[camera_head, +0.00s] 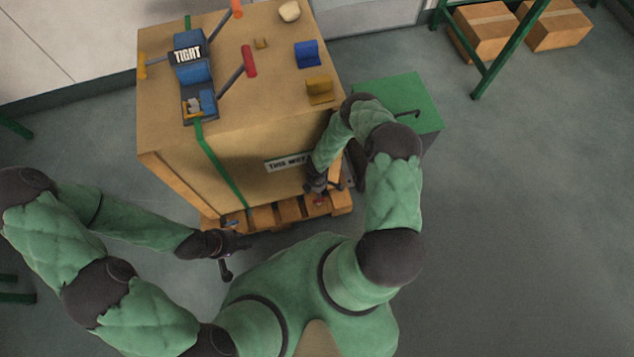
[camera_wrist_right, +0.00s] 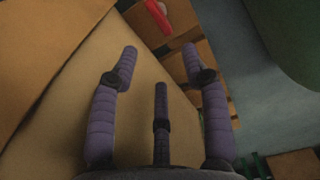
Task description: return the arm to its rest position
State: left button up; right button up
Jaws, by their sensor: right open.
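My right gripper (camera_head: 325,186) is low at the right end of the crate's near face, above the pallet. In the head view it is small and partly hidden by my forearm. In the right wrist view its purple-grey fingers (camera_wrist_right: 160,68) are spread, with nothing between them. A small red object (camera_wrist_right: 158,15) lies beyond the fingertips; a red spot (camera_head: 320,201) shows by the pallet in the head view. My left gripper (camera_head: 232,252) is at the pallet's near left corner, its dark fingers spread apart and nothing visible held.
A large tan crate (camera_head: 225,165) with a green strap (camera_head: 222,167) stands on a wooden pallet (camera_head: 262,217). A green-topped box (camera_head: 425,95) stands close to my right arm. Cartons (camera_head: 485,30) lie at the back right. The floor (camera_head: 520,220) at right is clear.

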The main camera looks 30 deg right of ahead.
dwell(0.6)
jog(key=s+a+r+m+g+y+p, duration=0.1)
jog(key=s+a+r+m+y+p, duration=0.2)
jog(key=a+r, duration=0.4)
jog(key=s+a+r+m+y+p, duration=0.1)
jog(key=s+a+r+m, duration=0.2)
jog(key=a+r+m, duration=0.45)
jog(key=s+r+m+p, duration=0.1)
jog(key=s+r+m, duration=0.2)
jog(key=r, duration=0.5)
jog(key=s+r+m+t+p, duration=0.1)
jog(key=r+m, duration=0.3)
jog(key=r, duration=0.4)
jog(key=shift+s+d+r+p, duration=0.2)
jog(key=shift+s+p, duration=0.35)
jog(key=shift+s, duration=0.35)
